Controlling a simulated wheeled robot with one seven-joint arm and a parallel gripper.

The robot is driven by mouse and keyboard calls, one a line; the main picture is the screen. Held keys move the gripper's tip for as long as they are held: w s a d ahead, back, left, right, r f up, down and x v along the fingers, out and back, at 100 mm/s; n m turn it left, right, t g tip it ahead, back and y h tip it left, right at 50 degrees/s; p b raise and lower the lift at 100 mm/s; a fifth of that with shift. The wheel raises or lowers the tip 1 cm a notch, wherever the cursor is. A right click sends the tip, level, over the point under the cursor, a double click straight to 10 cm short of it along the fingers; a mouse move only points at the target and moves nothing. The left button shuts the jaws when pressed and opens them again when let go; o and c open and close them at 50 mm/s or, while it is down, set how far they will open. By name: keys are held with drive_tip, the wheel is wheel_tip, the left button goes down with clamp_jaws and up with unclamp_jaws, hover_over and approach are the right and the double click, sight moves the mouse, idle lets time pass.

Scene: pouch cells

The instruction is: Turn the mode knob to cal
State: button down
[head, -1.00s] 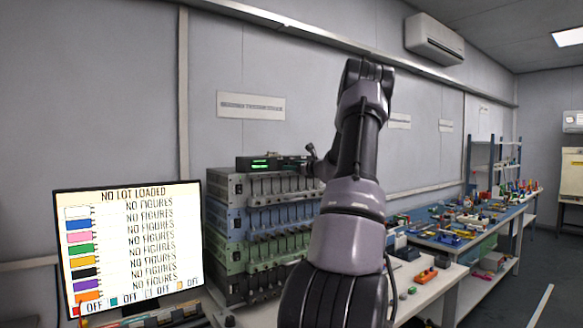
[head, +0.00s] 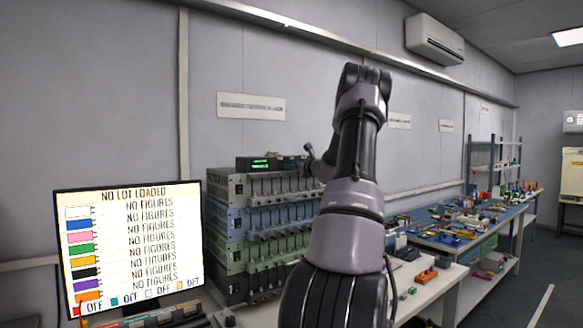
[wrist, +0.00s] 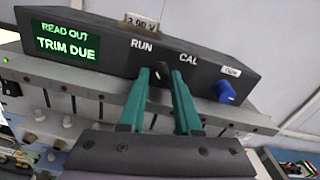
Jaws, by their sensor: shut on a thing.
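The mode knob (wrist: 158,72) is small and black on the front of a dark box (wrist: 95,32), between the words RUN and CAL. My gripper (wrist: 161,82) has teal fingers closed around the knob, which is partly hidden between them. The knob's exact pointing is hard to tell. The box's green readout (wrist: 66,42) says TRIM DUE. In the head view the box (head: 243,163) sits on top of the instrument rack, and my gripper's fingers are too small to make out beside it.
A blue knob (wrist: 224,92) marked TRIM sits right of CAL, close to my right finger. Below is the stacked rack (head: 262,225) with rows of slots. A monitor (head: 130,250) stands left; a cluttered bench (head: 455,225) is at right.

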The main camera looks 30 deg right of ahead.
drive_tip(key=m, duration=0.9)
drive_tip(key=shift+m, duration=0.4)
idle(0.4)
drive_tip(key=c, duration=0.6)
unclamp_jaws()
